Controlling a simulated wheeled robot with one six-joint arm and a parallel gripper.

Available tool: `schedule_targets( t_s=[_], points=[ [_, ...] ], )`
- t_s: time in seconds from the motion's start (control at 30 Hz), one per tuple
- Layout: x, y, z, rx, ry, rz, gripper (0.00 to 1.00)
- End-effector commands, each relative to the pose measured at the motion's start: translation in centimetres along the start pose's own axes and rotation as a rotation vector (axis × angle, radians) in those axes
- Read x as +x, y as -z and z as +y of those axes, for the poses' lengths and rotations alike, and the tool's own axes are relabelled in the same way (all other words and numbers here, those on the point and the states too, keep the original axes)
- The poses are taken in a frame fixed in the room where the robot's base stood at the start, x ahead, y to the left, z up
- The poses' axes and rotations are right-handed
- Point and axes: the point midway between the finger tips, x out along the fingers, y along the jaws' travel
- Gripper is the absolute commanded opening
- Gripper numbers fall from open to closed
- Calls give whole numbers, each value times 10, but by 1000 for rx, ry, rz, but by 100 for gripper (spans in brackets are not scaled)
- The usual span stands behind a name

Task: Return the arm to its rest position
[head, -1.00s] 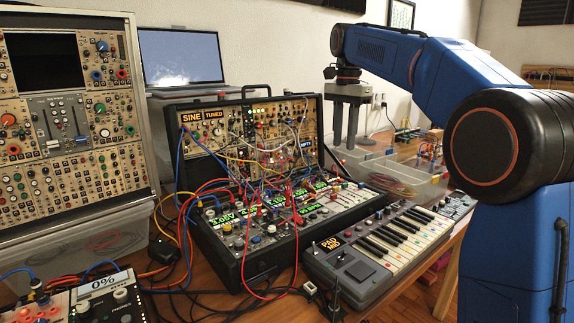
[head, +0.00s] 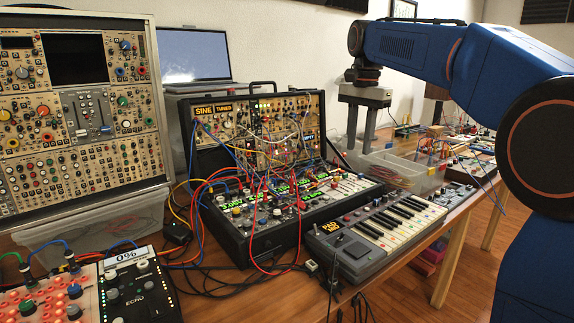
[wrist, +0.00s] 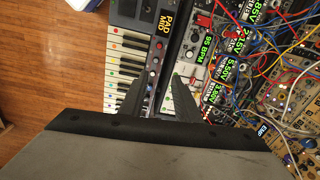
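My blue arm (head: 500,68) reaches in from the right in the head view. My gripper (head: 360,146) hangs from its end, pointing down, behind the small keyboard and to the right of the modular synth case. Its two grey fingers are apart with nothing visible between them. In the wrist view my gripper (wrist: 162,82) also shows two dark fingers spread apart. Below them are the keyboard (wrist: 125,65) and the lower panel of the synth case (wrist: 190,60). The fingers look clear of both.
The synth case (head: 250,260) with many patch cables stands mid-table. The keyboard (head: 345,255) is right of it. A tall panel (head: 100,190), a laptop (head: 195,55) and a clear bin (head: 425,180) stand around. Wooden floor (head: 400,295) is open at lower right.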

Motion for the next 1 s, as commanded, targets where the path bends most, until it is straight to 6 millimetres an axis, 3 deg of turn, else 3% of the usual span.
schedule_targets(
  t_s=[0.17, 0.47, 0.77, 1.0],
  points=[
    [5, -10, 31, -64, 23, 17, 30],
    [34, -42, 109, -240, 77, 73, 30],
    [83, -80, 188, -424, 119, 146, 30],
    [135, -113, 247, -570, 140, 212, 30]
  ],
)
